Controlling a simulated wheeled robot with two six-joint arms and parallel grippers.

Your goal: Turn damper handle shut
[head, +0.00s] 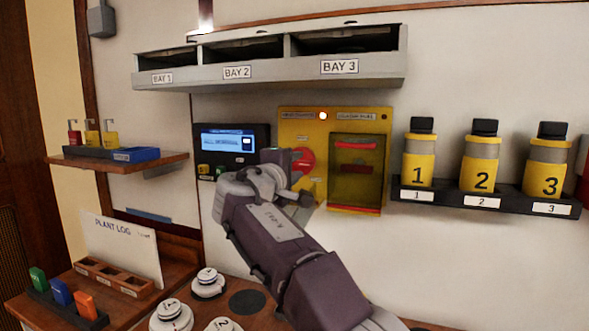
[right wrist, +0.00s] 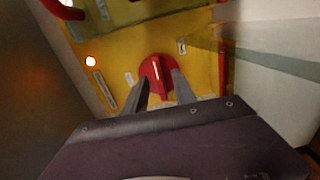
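A yellow panel (head: 290,125) is mounted on the wall, with a round red handle (head: 302,158) on its left half. My right gripper (head: 288,180) is in front of that half and covers part of the handle. In the right wrist view, a red handle with a raised ridge (right wrist: 154,73) shows between the tips of my right gripper (right wrist: 160,82). Its two grey fingers are apart, one on each side of the ridge. I cannot tell whether they touch it. The panel's labels are too small to read. My left gripper is out of view.
A tinted cover (head: 356,180) with a red bar is on the panel's right half. A dark display unit (head: 232,140) is to the left. The bay shelf (head: 270,75) overhangs above. Numbered yellow bottles stand in a rack (head: 450,198) at right. A counter (head: 125,312) is below.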

